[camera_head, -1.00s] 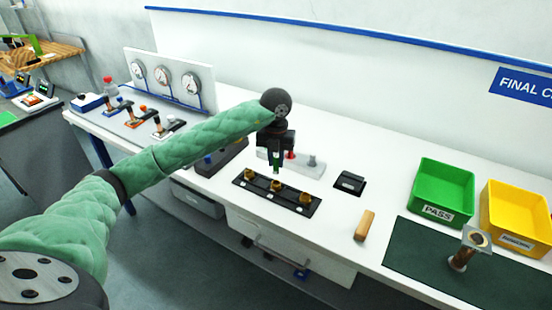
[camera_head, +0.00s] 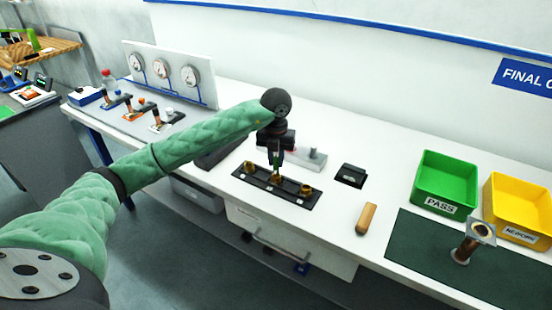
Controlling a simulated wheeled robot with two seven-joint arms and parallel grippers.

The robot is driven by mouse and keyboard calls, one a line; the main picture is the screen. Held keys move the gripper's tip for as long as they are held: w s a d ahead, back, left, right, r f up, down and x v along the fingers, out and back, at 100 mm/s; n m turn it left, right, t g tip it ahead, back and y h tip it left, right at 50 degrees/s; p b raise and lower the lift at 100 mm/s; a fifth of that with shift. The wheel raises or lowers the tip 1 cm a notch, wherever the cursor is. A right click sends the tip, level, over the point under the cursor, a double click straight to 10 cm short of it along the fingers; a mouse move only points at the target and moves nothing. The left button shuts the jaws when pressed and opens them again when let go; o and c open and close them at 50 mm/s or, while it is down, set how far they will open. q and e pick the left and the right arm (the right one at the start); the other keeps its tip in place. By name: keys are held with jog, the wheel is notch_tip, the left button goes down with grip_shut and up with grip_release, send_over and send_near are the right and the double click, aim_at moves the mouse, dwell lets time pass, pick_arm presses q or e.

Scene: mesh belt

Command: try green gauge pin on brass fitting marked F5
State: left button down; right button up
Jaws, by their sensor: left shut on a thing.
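Brass fittings stand in a row on a black rail (camera_head: 291,197) near the front of the white bench: a left one (camera_head: 249,167), a middle one (camera_head: 275,181) and a right one (camera_head: 306,189). The marks on the rail are too small to read, so I cannot tell which is F5. My left gripper (camera_head: 276,156) points down over the middle fitting, shut on the green gauge pin (camera_head: 276,164). The pin's lower end is at or just above the fitting's top; I cannot tell whether it has entered. My right gripper is not in view.
A pale pin block (camera_head: 314,161) stands just behind the rail, partly hidden by my gripper. To the right are a small black box (camera_head: 350,175), a wooden block (camera_head: 366,218), a magnifier-like stand (camera_head: 463,250) on a dark green mat (camera_head: 415,245), a green PASS bin (camera_head: 445,180) and a yellow bin (camera_head: 518,207).

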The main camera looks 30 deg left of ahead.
pick_arm(q)
jog(key=shift+b, duration=0.75)
dwell(1.7)
jog(key=shift+f+b, duration=0.9)
jog(key=shift+f, duration=0.35)
dwell(0.5)
jog(key=shift+r+p, duration=0.45)
jog(key=shift+r, duration=0.85)
dwell(0.8)
jog(key=shift+r+p, duration=1.1)
jog(key=shift+r, duration=1.8)
